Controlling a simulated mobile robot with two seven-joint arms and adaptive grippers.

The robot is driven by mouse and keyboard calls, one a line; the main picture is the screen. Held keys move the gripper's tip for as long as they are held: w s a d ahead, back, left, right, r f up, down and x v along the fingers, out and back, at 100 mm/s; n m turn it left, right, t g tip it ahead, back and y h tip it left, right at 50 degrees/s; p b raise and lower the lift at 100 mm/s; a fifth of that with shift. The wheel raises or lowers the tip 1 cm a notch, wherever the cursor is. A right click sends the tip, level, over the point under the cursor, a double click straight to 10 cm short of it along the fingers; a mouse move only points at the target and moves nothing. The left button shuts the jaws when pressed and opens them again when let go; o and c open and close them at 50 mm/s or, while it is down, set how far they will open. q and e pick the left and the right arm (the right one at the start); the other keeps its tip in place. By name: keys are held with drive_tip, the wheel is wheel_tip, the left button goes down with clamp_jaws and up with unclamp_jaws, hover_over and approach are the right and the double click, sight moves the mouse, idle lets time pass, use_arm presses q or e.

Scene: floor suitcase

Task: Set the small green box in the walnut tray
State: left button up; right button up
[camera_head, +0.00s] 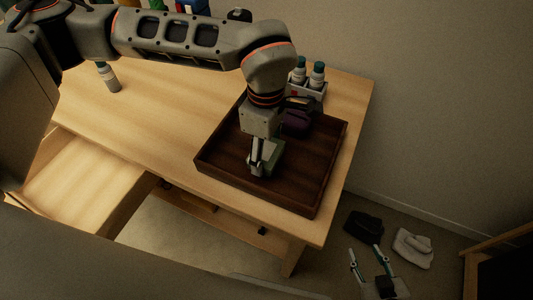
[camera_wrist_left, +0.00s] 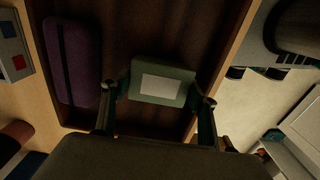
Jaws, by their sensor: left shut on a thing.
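The small green box (camera_head: 273,160) is within the walnut tray (camera_head: 217,178), near its front left part. My left gripper (camera_head: 260,170) reaches down over the tray and is shut on the box. In the left wrist view the green box (camera_wrist_left: 160,80), with a pale label on top, sits between the two fingertips (camera_wrist_left: 160,98). I cannot tell whether it touches the tray floor. A purple case (camera_head: 296,121) lies in the tray beyond the box. My right gripper (camera_head: 369,263) is low at the lower right, away from the table, with its fingers apart and empty.
The tray stands on a wooden table (camera_head: 165,120). A white caddy (camera_head: 312,92) with bottles is behind it, and a bottle (camera_head: 108,77) stands at the back left. An open drawer (camera_head: 80,190) juts out at the front left. Dark and pale items (camera_head: 363,227) lie on the floor.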

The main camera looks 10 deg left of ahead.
use_arm(q)
wheel_tip(320, 180, down, 2)
drive_tip(key=shift+f, duration=0.1)
drive_tip(key=o, duration=1.2)
drive_tip(key=shift+c, duration=0.2)
